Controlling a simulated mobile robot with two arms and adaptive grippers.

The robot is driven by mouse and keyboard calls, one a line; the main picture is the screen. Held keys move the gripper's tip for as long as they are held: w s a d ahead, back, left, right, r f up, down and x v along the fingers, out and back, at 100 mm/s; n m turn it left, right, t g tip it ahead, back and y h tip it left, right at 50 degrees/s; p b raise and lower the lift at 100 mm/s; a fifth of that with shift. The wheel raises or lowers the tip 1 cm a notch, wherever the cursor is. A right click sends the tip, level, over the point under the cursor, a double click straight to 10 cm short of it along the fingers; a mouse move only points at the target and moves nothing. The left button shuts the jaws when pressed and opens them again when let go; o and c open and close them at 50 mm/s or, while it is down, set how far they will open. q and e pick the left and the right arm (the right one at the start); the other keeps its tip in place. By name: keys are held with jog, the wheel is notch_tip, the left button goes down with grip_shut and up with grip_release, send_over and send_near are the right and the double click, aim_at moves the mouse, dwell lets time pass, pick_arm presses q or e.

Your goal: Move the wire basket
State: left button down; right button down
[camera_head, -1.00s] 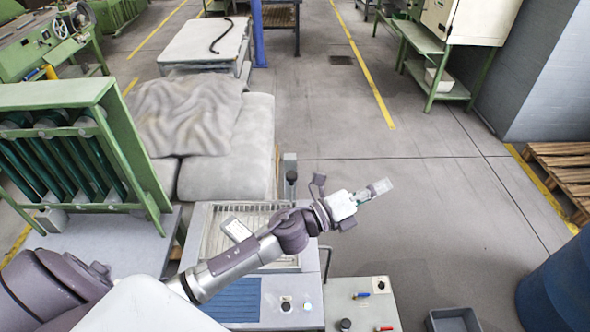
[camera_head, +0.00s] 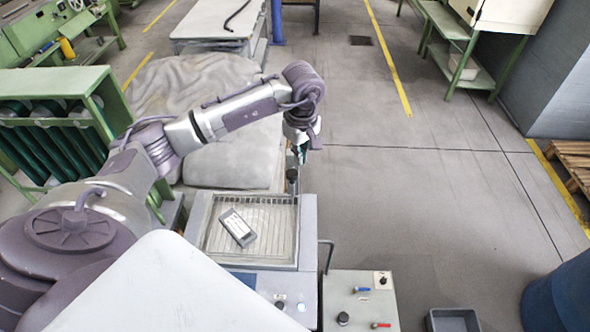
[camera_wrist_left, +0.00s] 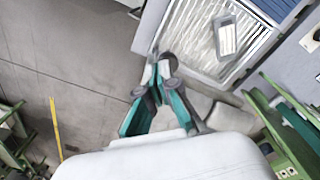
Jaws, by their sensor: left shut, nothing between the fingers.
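The wire basket (camera_head: 262,215) looks like a shallow wire-lined tray set in the top of a grey machine. A small grey box with a light label (camera_head: 238,228) lies tilted in it. The basket also shows at the top right of the left wrist view (camera_wrist_left: 185,42). My left gripper (camera_head: 297,160) hangs at the far right corner of the machine, close to a dark-knobbed lever (camera_head: 292,176). In the left wrist view its fingers (camera_wrist_left: 160,72) are shut and empty, apart from the basket. I cannot tell whether they touch the lever. My right gripper is out of view.
A control box with knobs (camera_head: 360,298) stands to the right of the machine. A grey bin (camera_head: 454,320) and a blue drum (camera_head: 562,295) are at the lower right. A green rack (camera_head: 95,85) is at the left.

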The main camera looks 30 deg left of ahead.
aim_at(293, 174)
pick_arm(q)
jog(key=shift+a+r+y, duration=0.3)
jog(key=shift+a+y, duration=0.1)
jog(key=shift+a, duration=0.4)
jog(key=shift+f, duration=0.1)
notch_tip(293, 174, down, 5)
jog(key=b, duration=0.3)
jog(key=shift+a+f, duration=0.15)
jog(key=shift+f, duration=0.05)
jog(key=shift+w+a+f, duration=0.15)
jog(key=shift+f, duration=0.55)
jog(key=s+d+f+b, duration=0.1)
jog(key=d+f+b, duration=0.2)
jog(key=f+b, duration=0.5)
jog(key=shift+f+b, duration=0.3)
